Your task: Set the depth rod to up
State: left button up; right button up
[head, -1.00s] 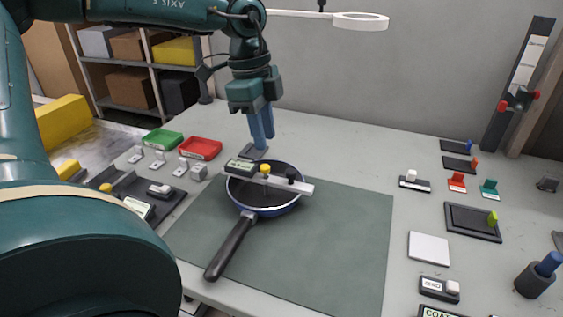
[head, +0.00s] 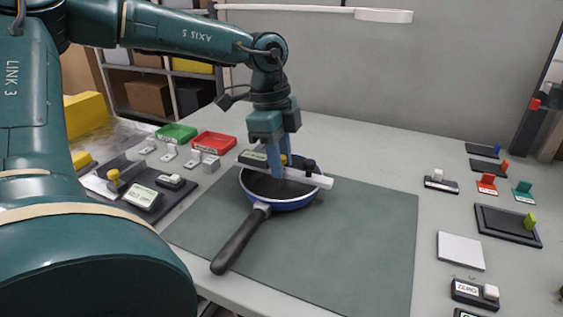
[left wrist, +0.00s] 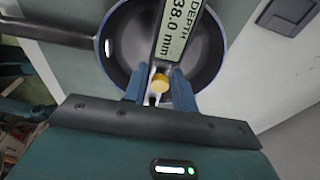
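The depth gauge is a white bar (head: 318,181) lying across the rim of a blue pan (head: 290,204). It has a display (left wrist: 176,35) reading DEPTH 38.0 mm. A yellow knob (left wrist: 160,83), apparently the top of the depth rod, stands at the gauge's middle. My left gripper (head: 279,173) points down at the gauge. In the left wrist view its blue fingers (left wrist: 160,88) stand on either side of the yellow knob, with small gaps showing. The rod below the knob is mostly hidden. My right gripper is in neither view.
The pan's black handle (head: 240,240) extends toward the front over a green mat (head: 350,240). A dark tray (head: 180,192) with instruments is at the left. Red (head: 214,142) and green trays stand behind. Small fixtures line the right.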

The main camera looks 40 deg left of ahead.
aim_at(283, 158)
pick_arm(q)
jog(key=shift+c, duration=0.5)
jog(key=shift+c, duration=1.1)
jog(key=shift+r, duration=0.1)
jog(key=shift+r+p, duration=1.15)
jog(key=shift+r, duration=0.75)
